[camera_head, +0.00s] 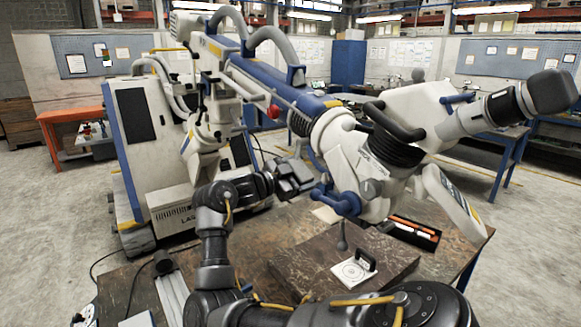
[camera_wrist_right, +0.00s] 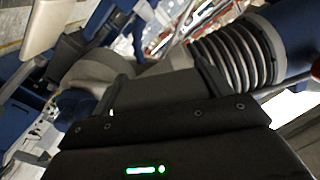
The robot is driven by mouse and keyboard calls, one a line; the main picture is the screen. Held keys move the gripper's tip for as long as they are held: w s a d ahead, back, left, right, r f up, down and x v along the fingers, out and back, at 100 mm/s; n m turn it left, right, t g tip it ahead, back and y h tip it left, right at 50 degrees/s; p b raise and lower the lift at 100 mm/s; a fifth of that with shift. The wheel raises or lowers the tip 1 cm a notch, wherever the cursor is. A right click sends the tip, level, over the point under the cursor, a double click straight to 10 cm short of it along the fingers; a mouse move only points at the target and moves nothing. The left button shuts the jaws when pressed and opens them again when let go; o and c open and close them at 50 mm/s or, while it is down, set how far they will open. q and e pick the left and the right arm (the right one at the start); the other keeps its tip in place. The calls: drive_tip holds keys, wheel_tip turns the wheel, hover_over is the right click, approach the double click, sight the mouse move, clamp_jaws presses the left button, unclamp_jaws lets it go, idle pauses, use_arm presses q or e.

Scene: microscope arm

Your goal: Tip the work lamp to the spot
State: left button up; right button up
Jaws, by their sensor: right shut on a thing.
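The work lamp appears to be the white and blue head (camera_head: 350,165) at the end of the big jointed arm, tilted over the table. A blue handle (camera_head: 343,203) sticks out of its left side. A white card with a ring mark (camera_head: 354,271), likely the spot, lies on a dark wooden board below the head.
The brown table (camera_head: 255,240) carries the dark board (camera_head: 310,262) and an orange-edged tray (camera_head: 413,232). A small black handle (camera_head: 365,260) stands by the card. The white machine cabinet (camera_head: 150,130) stands behind left.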

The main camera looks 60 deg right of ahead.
drive_tip(key=o, duration=1.3)
drive_tip(key=shift+o, duration=0.4)
drive_tip(key=shift+f, duration=0.1)
